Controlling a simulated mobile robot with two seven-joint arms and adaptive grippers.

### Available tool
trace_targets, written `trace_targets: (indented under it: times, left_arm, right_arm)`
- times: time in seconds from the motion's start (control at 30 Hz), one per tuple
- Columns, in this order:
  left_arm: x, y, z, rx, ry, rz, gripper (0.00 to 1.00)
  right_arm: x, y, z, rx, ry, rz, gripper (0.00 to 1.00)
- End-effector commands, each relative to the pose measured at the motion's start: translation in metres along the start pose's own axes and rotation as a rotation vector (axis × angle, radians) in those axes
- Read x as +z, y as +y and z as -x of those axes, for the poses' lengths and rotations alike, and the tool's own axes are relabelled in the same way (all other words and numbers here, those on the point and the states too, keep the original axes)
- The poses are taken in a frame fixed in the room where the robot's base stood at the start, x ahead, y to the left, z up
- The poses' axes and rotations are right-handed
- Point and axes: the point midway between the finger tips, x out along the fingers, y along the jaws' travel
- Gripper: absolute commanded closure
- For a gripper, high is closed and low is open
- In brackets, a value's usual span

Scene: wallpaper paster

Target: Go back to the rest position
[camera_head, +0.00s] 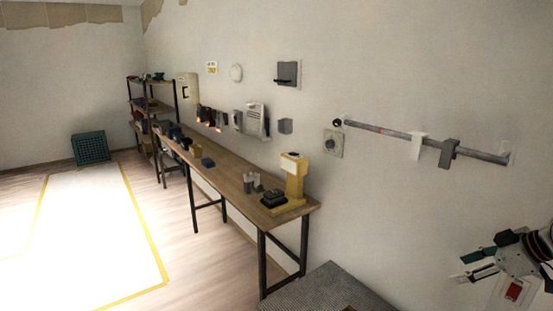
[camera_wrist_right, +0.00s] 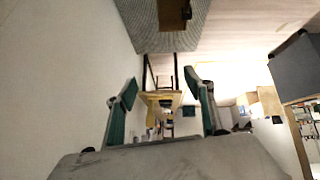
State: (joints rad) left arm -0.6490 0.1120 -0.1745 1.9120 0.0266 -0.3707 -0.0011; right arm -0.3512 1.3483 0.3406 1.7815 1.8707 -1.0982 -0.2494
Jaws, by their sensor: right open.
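My right gripper (camera_head: 463,267) is at the lower right of the head view, in front of the bare wall. In the right wrist view my right gripper (camera_wrist_right: 161,92) shows two green-padded fingers spread wide apart. Nothing is between the fingers; the workbench shows in the gap, well beyond them. My left gripper and left arm are not in the head view.
A long wooden workbench (camera_head: 232,180) runs along the wall. A grey textured surface (camera_head: 315,291) lies at the bottom centre. A metal rail (camera_head: 380,131) is on the wall above my right gripper. Open floor (camera_head: 90,235) with yellow lines spreads left.

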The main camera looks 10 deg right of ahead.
Motion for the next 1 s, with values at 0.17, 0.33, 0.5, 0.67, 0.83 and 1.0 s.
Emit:
trace_targets:
  times: [0.17,0.33,0.5,0.67,0.83,1.0]
  left_arm:
    - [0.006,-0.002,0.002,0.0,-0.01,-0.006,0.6]
    - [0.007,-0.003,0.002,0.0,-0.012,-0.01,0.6]
    - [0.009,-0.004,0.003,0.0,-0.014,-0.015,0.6]
    - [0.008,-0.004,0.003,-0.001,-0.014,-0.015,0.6]
    - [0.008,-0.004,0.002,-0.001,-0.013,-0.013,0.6]
    - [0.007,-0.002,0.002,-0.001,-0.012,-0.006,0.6]
  right_arm:
    - [0.089,-0.071,-0.061,-0.01,-0.131,0.088,0.47]
    - [0.144,-0.144,-0.103,0.019,-0.223,0.19,0.47]
    - [0.164,-0.21,-0.124,0.091,-0.272,0.268,0.47]
    - [0.157,-0.257,-0.123,0.201,-0.298,0.303,0.47]
    - [0.141,-0.281,-0.107,0.321,-0.318,0.293,0.47]
    - [0.127,-0.292,-0.086,0.423,-0.338,0.26,0.47]
